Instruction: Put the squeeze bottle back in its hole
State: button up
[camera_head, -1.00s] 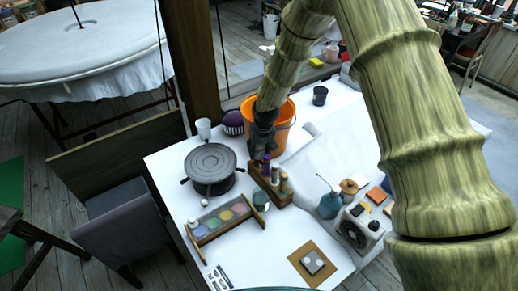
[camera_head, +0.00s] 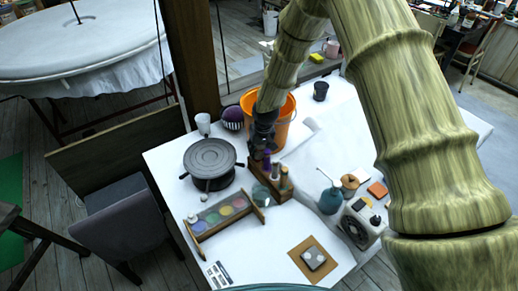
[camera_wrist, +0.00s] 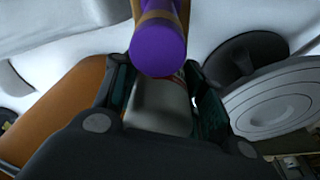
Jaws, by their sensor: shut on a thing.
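My gripper (camera_head: 261,152) points down over the back end of a wooden rack (camera_head: 262,186). A pale surface shows between the fingers below the purple end.
An orange bucket (camera_head: 284,118) stands close behind my gripper, and a dark lidded pot (camera_head: 210,160) is to the left. A paint tray (camera_head: 222,212), a teal bottle (camera_head: 330,200) and a glass jar (camera_head: 261,196) are nearby. The table's front middle is mostly clear.

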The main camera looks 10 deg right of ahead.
jog(key=shift+f, duration=0.55)
dwell(0.7)
jog(key=o, duration=0.7)
